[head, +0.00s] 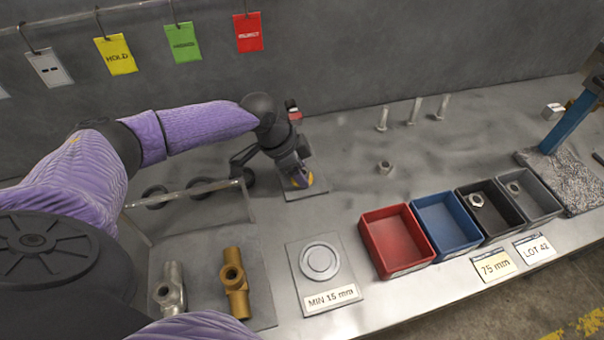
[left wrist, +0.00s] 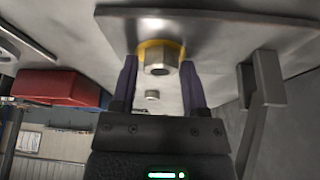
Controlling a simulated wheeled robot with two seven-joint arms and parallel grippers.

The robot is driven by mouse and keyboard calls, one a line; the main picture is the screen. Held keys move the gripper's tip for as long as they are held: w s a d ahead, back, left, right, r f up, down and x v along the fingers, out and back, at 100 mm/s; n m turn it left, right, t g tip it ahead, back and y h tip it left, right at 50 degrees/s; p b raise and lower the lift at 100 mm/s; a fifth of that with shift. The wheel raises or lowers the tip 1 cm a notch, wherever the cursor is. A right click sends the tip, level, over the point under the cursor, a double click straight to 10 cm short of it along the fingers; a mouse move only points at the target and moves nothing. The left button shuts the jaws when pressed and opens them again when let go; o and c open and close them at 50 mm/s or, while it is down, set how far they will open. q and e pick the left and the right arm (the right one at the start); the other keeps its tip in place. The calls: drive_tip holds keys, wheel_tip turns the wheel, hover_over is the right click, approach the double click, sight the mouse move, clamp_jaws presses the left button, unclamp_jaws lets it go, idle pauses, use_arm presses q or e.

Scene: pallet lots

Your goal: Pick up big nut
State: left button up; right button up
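A big hex nut (left wrist: 160,62) shows in the left wrist view, on a yellow round patch by a grey plate (left wrist: 220,32). My left gripper (left wrist: 159,68) is open, with one dark finger on each side of the nut. A small gap seems to show beside the fingers; I cannot tell whether either touches it. In the head view my left gripper (head: 301,179) is low over the plate (head: 316,182), and hides most of the nut there. A second nut (head: 384,167) lies on the bench to the right, also small in the left wrist view (left wrist: 152,95). My right gripper is not in view.
Red (head: 372,222), blue (head: 423,208), black (head: 470,193) and grey (head: 540,187) bins stand to the right; the black and grey ones hold nuts. Upright bolts (head: 413,112) stand behind. Pipe fittings (head: 235,283) lie in front.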

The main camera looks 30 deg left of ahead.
use_arm(q)
clamp_jaws()
